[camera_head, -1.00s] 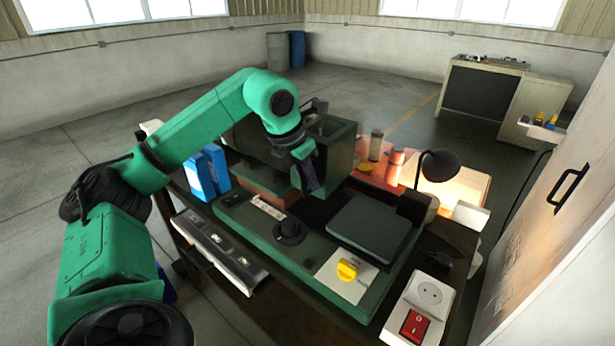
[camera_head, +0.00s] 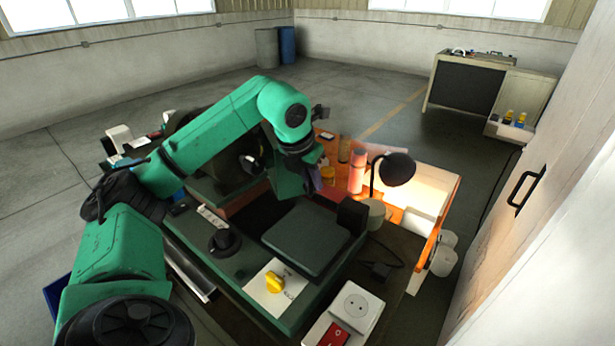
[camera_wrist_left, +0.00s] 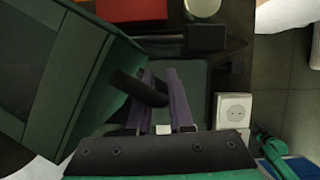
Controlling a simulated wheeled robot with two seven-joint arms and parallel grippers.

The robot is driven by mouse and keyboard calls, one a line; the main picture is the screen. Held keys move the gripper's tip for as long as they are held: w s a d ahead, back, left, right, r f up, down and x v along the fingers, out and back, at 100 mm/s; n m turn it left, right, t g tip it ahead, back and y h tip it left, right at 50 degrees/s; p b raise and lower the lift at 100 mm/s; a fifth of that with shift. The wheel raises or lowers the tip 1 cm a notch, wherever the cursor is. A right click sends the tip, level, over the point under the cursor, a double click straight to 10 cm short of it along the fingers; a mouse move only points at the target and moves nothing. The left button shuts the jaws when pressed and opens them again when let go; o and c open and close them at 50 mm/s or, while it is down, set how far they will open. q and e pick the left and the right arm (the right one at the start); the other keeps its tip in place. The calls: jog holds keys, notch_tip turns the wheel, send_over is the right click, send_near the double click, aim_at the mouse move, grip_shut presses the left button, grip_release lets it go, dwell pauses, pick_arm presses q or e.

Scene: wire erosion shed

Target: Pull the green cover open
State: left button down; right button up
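The green cover (camera_wrist_left: 55,80) fills the left of the left wrist view as a tilted green panel with a dark inset face. Its black handle (camera_wrist_left: 138,88) reaches in between the two purple-grey fingers of my left gripper (camera_wrist_left: 160,78), which are close together and look shut on it. In the head view a green panel (camera_head: 285,180) shows beside my left gripper (camera_head: 314,184), over the bench machine. My left arm hides much of the cover there. My right gripper is in neither view.
A desk lamp (camera_head: 397,168) and a red cylinder (camera_head: 357,170) stand right of the gripper. A socket box (camera_head: 356,306) is at the front.

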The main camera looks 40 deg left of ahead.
pick_arm(q)
jog(key=w+a+n+g+y+p, duration=0.1)
jog(key=w+n+p, duration=0.4)
jog(key=w, duration=0.5)
jog(key=shift+w+a+n+y+p, duration=0.3)
jog(key=shift+a+n+y, duration=0.2)
jog(key=shift+y, duration=0.2)
jog(key=shift+s, duration=0.1)
